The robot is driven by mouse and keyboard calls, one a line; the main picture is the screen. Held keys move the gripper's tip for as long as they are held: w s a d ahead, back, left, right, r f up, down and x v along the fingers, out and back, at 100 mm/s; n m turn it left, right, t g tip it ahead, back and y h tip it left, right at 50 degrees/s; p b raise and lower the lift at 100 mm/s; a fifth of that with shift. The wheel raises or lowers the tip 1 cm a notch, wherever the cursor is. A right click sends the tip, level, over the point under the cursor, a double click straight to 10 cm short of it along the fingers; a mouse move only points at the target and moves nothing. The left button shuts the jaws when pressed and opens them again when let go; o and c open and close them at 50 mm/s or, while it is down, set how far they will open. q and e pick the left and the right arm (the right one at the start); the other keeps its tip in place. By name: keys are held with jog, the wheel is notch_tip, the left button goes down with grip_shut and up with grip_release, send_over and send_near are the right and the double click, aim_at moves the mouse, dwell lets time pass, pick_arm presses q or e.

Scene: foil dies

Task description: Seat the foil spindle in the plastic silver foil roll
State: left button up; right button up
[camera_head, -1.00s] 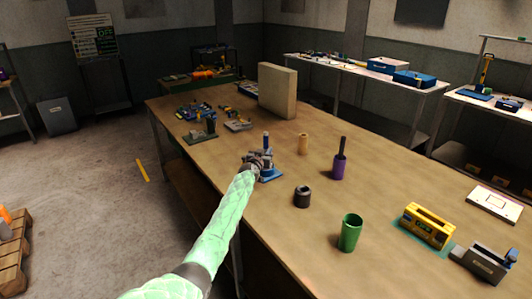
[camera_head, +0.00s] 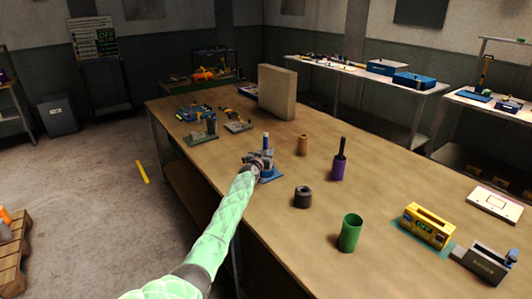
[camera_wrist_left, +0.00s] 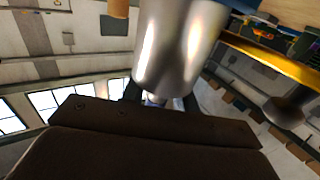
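My left gripper (camera_head: 260,162) is at the blue-based stand (camera_head: 272,176) near the table's left edge. A slim bluish post (camera_head: 266,140), which could be the foil spindle, rises above the gripper there. In the left wrist view, a shiny silver cylinder (camera_wrist_left: 178,45), which looks like the foil roll, fills the upper middle. The dark fingers (camera_wrist_left: 160,100) show on both sides of its lower end, with a pale bluish bit between them. Finger contact and how the spindle sits relative to the roll are hidden. My right gripper is not in view.
To the right stand a tan cylinder (camera_head: 303,146), a purple cup (camera_head: 338,170) with a dark rod, a dark ring (camera_head: 303,198) and a green cup (camera_head: 350,235). A yellow box (camera_head: 428,226) is farther right. A tall beige block (camera_head: 278,92) stands behind. The table between is bare.

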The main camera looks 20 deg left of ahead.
pick_arm(q)
jog(key=shift+s+d+f, duration=0.1)
jog(key=shift+s+f, duration=0.1)
jog(key=shift+f, duration=0.5)
jog(key=shift+w+r+p, duration=0.1)
jog(key=shift+r+p, duration=0.3)
jog(key=shift+p, duration=0.35)
jog(key=s, duration=0.2)
jog(key=shift+s+p, duration=0.3)
jog(key=shift+p, duration=0.05)
jog(key=s+a+b, duration=0.1)
jog(key=s, duration=0.8)
jog(key=shift+r, duration=0.4)
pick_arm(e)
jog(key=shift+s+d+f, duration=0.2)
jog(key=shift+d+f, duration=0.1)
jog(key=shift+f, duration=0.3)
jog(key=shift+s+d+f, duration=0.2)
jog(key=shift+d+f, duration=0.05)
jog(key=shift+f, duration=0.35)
pick_arm(q)
jog(key=shift+a, duration=0.1)
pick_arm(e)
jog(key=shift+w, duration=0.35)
